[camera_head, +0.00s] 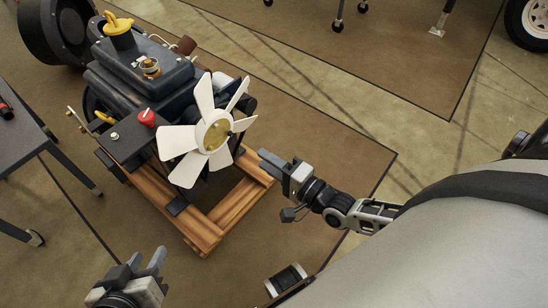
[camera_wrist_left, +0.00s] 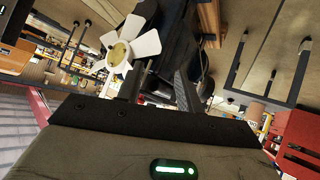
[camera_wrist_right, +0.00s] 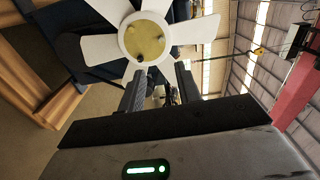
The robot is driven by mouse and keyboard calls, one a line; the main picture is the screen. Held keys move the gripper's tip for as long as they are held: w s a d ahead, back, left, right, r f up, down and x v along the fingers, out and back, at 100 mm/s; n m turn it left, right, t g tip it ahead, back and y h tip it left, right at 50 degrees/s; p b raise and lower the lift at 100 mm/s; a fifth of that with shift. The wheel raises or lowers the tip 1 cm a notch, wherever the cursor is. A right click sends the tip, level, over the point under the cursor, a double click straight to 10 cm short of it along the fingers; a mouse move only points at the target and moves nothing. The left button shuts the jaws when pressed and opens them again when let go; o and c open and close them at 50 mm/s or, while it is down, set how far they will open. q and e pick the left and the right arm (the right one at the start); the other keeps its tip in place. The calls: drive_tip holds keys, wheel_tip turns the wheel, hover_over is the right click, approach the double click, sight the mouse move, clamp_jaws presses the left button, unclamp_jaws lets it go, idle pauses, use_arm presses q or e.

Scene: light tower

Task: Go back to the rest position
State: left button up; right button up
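My left gripper (camera_head: 147,261) is at the bottom left of the head view, in front of the engine and apart from it. In the left wrist view its two fingers (camera_wrist_left: 158,84) stand apart with nothing between them. My right gripper (camera_head: 272,160) is right of the engine's white fan (camera_head: 208,132), close to the wooden pallet's right corner in the picture. In the right wrist view its fingers (camera_wrist_right: 160,82) are apart and empty, with the fan (camera_wrist_right: 145,38) beyond them. I cannot tell the exact gap between right gripper and fan.
The dark engine (camera_head: 145,70) stands on a wooden pallet (camera_head: 205,232), with a red cap (camera_head: 147,118) and a yellow cap (camera_head: 118,26) on it. A grey table (camera_head: 22,135) is at the left.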

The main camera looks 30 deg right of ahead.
use_arm(q)
drive_tip(key=shift+s+f, duration=0.1)
drive_tip(key=shift+f, duration=0.05)
use_arm(e)
drive_tip(key=shift+v, duration=0.8)
drive_tip(key=shift+r, duration=0.1)
